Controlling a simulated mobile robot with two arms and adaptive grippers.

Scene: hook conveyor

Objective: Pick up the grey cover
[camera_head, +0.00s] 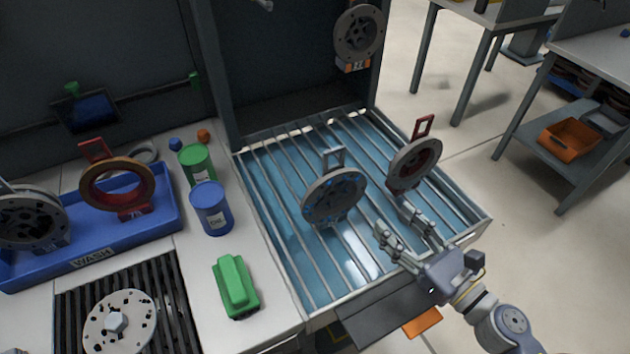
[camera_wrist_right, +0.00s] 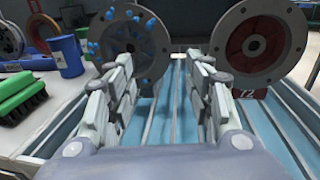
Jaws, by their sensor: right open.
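A grey round cover with blue spots (camera_head: 335,196) stands upright on the slatted rack, with a grey handle on top. It also shows in the right wrist view (camera_wrist_right: 132,42), partly behind the left finger. A second grey disc with a red inner face and red handle (camera_head: 413,165) stands to its right; it also shows in the wrist view (camera_wrist_right: 252,42). Which one is the task's cover, I cannot tell. My right gripper (camera_head: 393,218) is open and empty, over the rack's front right part, in front of and between the two discs, apart from both. My left gripper is not seen.
A blue wash tray (camera_head: 160,228) at the left holds a grey disc and a brown ring. Green (camera_head: 197,165) and blue (camera_head: 210,208) cans and a green brush (camera_head: 235,286) stand left of the rack (camera_head: 285,250). Another grey disc (camera_head: 357,35) hangs at the back.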

